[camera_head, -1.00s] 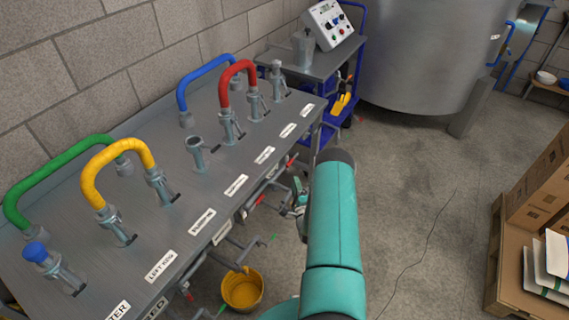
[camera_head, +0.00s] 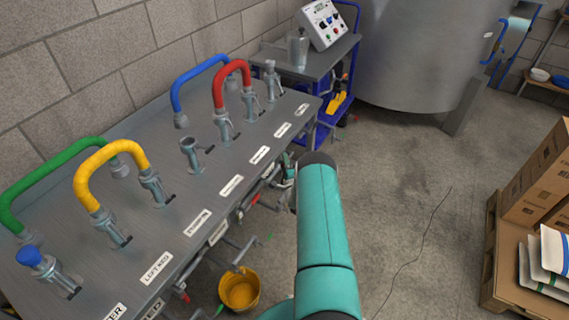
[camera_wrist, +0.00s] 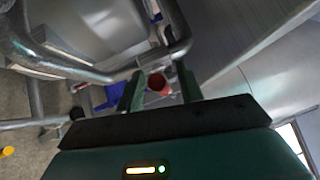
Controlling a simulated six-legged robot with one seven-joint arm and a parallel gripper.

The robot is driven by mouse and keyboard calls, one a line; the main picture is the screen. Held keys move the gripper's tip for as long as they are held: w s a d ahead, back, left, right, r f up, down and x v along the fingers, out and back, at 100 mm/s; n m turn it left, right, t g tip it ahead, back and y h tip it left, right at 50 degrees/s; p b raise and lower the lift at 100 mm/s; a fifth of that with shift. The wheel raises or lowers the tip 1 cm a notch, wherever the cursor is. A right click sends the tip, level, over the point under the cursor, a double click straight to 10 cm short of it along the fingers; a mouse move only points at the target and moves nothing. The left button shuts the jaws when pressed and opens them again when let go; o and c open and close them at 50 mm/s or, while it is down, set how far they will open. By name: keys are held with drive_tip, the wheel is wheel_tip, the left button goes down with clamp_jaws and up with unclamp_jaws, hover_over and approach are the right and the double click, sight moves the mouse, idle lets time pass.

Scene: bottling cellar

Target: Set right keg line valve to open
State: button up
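In the head view, the steel bench (camera_head: 150,225) has a row of labelled ports, and pipes with small red-ended valve handles (camera_head: 255,199) run under its front edge. One label (camera_head: 157,267) reads LEFT KEG. I cannot read which label is the right keg's. My gripper (camera_head: 289,172) is below the bench edge, toward its far end, partly hidden by my arm. In the wrist view, my gripper (camera_wrist: 158,88) has its two green fingers apart. A red rounded handle end (camera_wrist: 158,82) shows in the gap between them, with space on both sides. I cannot tell its depth or the valve's position.
Grey pipes (camera_wrist: 75,68) run close beside the fingers in the wrist view. A blue cart (camera_head: 322,75) stands past the bench's far end. A yellow bucket (camera_head: 240,289) is on the floor below the bench. A pallet with boxes (camera_head: 538,195) stands at right; the floor between is open.

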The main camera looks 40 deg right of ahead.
clamp_jaws()
